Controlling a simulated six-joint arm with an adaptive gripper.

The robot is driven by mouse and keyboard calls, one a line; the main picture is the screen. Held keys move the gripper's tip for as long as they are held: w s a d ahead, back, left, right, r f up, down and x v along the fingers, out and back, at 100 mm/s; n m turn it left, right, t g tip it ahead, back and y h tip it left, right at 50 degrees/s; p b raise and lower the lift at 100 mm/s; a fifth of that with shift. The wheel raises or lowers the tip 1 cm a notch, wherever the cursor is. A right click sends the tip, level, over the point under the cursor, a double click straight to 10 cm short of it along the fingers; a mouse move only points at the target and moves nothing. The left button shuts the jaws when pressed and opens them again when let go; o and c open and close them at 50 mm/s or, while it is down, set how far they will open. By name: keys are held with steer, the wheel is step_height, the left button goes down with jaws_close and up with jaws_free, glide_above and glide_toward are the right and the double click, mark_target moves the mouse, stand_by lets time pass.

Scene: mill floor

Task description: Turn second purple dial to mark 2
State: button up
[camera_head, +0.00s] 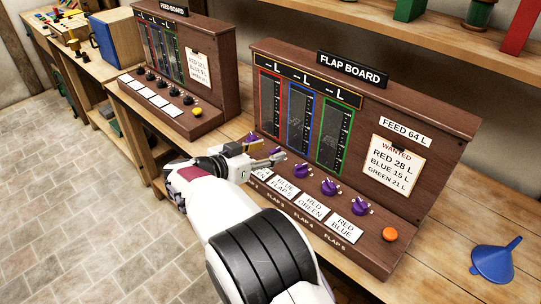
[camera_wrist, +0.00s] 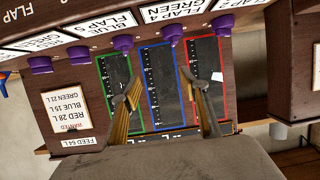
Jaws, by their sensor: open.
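The flap board (camera_head: 351,69) carries a slanted row of several purple dials, with white cards below them. The second purple dial from the left (camera_head: 276,153) shows beside my gripper (camera_head: 268,154), partly hidden by it. In the wrist view, which is upside down, the second dial appears to be this purple one (camera_wrist: 172,30), between and beyond the fingertips. My gripper (camera_wrist: 168,90) is open and empty, its two brass-coloured fingers apart in front of the coloured gauges. I see no contact with a dial. The dial's setting is too small to read.
An orange button (camera_head: 390,234) sits at the board's right end. A blue funnel (camera_head: 495,260) lies on the bench to the right. The feed board (camera_head: 213,60) with black knobs stands to the left. A shelf (camera_head: 400,28) runs above the board.

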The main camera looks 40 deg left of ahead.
steer(key=w+d+n+y, duration=0.2)
steer(key=w+n+y, duration=0.1)
steer(key=shift+w, duration=0.3)
steer(key=s+f+y, duration=0.1)
steer(key=s+a+f+n+g+y, duration=0.1)
steer(key=f, duration=0.1)
steer(key=s+f+n, duration=0.1)
steer(key=shift+a+f+g+y, duration=0.15)
steer(key=shift+a+g+y, duration=0.15)
steer(key=shift+g+y, duration=0.1)
steer(key=shift+s+a+f, duration=0.1)
steer(key=shift+s, duration=0.05)
steer(key=shift+x, duration=3.9)
